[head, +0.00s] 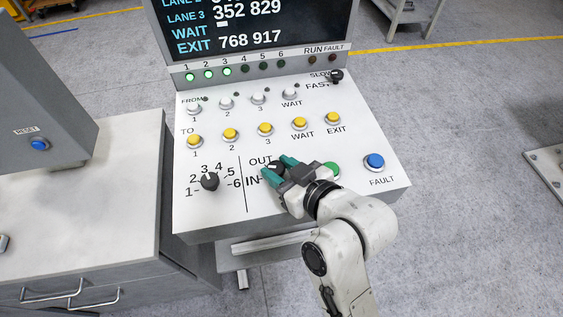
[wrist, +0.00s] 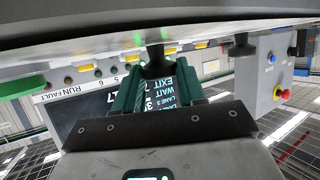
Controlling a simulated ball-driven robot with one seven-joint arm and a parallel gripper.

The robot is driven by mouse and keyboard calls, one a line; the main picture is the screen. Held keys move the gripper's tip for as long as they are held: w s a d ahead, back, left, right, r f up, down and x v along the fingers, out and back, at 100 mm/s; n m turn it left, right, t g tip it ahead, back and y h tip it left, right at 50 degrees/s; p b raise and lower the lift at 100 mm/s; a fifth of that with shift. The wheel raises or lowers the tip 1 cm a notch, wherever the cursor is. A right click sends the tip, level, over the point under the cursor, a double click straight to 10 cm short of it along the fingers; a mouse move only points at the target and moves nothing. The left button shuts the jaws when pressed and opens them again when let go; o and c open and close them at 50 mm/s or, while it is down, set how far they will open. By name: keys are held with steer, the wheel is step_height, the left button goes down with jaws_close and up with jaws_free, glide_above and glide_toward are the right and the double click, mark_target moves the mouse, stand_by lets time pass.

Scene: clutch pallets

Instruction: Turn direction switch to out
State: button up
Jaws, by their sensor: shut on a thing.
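The direction switch (head: 270,170) is a small dark knob beside the OUT and IN labels on the sloped white console panel (head: 220,213). My gripper (head: 276,170) comes from the lower right, and its green fingers are shut on the knob. In the wrist view the dark knob (wrist: 156,64) sits between the two green fingers (wrist: 156,82). The fingers hide part of it in the head view, and I cannot tell for sure which label its pointer faces.
A numbered rotary knob (head: 209,181) is to the left. A green button (head: 331,169) and a blue FAULT button (head: 375,161) are to the right. Yellow buttons (head: 265,129) and a display (head: 255,30) are above. A grey cabinet (head: 75,190) stands left.

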steer(key=m+t+h, duration=0.1)
steer(key=m+t+h+p, duration=0.1)
steer(key=m+h, duration=0.1)
steer(key=shift+s+a+m+t+h, duration=0.2)
steer(key=shift+a+m+t+h, duration=0.1)
steer(key=shift+m+t, duration=0.1)
steer(key=m+h, duration=0.1)
steer(key=m+t+h+b, duration=0.1)
steer(key=h, duration=0.1)
steer(key=shift+a+f+m, duration=0.15)
steer(key=shift+m, duration=0.15)
steer(key=shift+a+m+h+b, duration=0.1)
steer(key=shift+m+h+b, duration=0.7)
steer(key=shift+m+h, duration=0.3)
steer(key=shift+h, duration=0.3)
steer(key=o, duration=1)
steer(key=b+v, duration=0.1)
steer(key=v, duration=1)
